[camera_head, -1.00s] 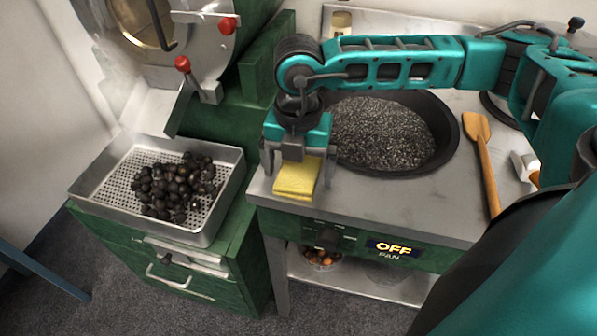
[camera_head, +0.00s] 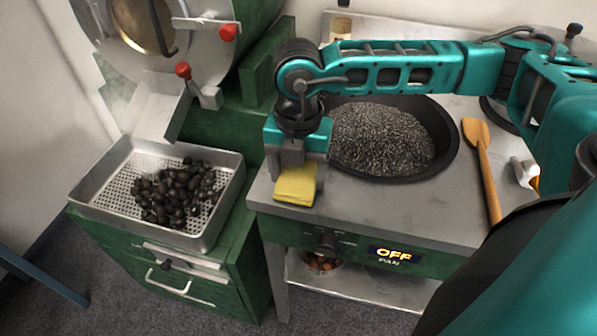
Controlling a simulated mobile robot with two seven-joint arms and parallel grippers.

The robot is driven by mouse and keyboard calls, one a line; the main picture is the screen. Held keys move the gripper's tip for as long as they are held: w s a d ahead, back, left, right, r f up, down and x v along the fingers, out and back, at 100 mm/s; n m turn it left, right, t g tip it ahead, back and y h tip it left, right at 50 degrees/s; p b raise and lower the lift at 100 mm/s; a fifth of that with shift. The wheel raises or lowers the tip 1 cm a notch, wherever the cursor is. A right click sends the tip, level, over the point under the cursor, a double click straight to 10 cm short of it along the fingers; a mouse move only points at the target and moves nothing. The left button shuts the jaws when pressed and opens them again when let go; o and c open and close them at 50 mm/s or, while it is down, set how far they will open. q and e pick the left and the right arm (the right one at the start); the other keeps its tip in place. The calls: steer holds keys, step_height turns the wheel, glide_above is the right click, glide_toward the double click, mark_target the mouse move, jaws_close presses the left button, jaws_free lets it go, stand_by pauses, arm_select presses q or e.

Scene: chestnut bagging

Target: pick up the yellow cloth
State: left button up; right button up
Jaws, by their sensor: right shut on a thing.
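The yellow cloth (camera_head: 295,187) is a folded pad at the front left corner of the steel worktop (camera_head: 390,212). My right gripper (camera_head: 297,172) reaches down over it from above and is shut on it. The gripper's body hides the cloth's far part. I cannot tell whether the cloth still touches the worktop. My left gripper is not in view.
A black pan (camera_head: 440,160) of dark grains is right of the gripper. A wooden spatula (camera_head: 484,165) and a white scoop (camera_head: 523,172) lie farther right. A perforated tray (camera_head: 100,199) of dark chestnuts stands left, below a drum machine with red knobs (camera_head: 183,70).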

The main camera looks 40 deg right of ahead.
mark_target(298, 175)
step_height(298, 175, up, 20)
steer(key=p, duration=0.2)
steer(key=shift+f, duration=0.1)
steer(key=o, duration=0.4)
steer(key=c, duration=0.3)
